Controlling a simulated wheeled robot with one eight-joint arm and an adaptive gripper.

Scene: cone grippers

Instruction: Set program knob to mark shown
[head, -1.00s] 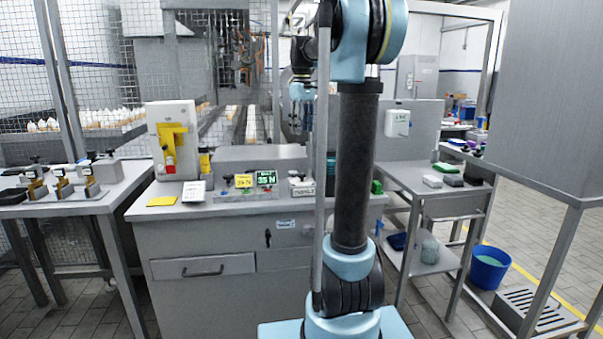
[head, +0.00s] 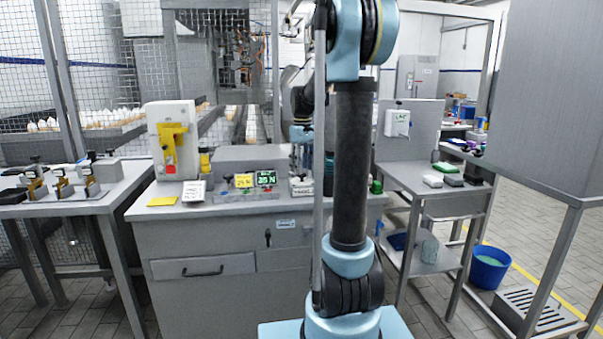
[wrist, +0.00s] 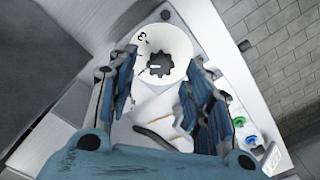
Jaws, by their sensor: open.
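In the wrist view a dark toothed knob (wrist: 160,64) sits in the middle of a round white dial (wrist: 180,46). The dial carries black marks and a figure that looks like 3. My gripper (wrist: 161,66) is open, with one blue finger on each side of the knob. I cannot tell whether they touch the dial. In the head view my gripper (head: 301,158) hangs over the right part of the grey cabinet (head: 205,228), partly hidden by my arm.
Green (wrist: 238,121) and blue (wrist: 250,140) buttons lie right of the fingers in the wrist view. A white panel with a yellow bracket (head: 172,135) stands at the cabinet's left. A fixture table (head: 50,205) is left, a shelf table (head: 440,190) right.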

